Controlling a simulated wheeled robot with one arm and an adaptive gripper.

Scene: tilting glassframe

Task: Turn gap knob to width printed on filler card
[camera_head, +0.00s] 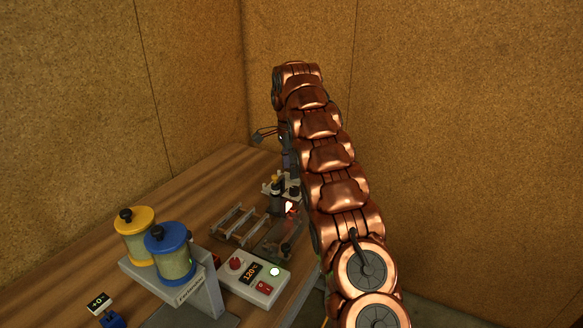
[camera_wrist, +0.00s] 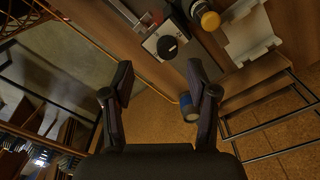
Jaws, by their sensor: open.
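In the wrist view, a black round knob (camera_wrist: 167,47) sits on a pale plate with small markings, too small to read. It looks like the gap knob. My gripper (camera_wrist: 158,68) is open and empty, its two dark fingers apart. The knob appears beyond the fingertips, between them and untouched. In the head view my copper arm hides most of the gripper and part of the bench's right side. I cannot make out the filler card or a printed width in either view.
A yellow-lidded jar (camera_head: 134,233) and a blue-lidded jar (camera_head: 170,252) stand on a grey stand. The back-left bench is clear.

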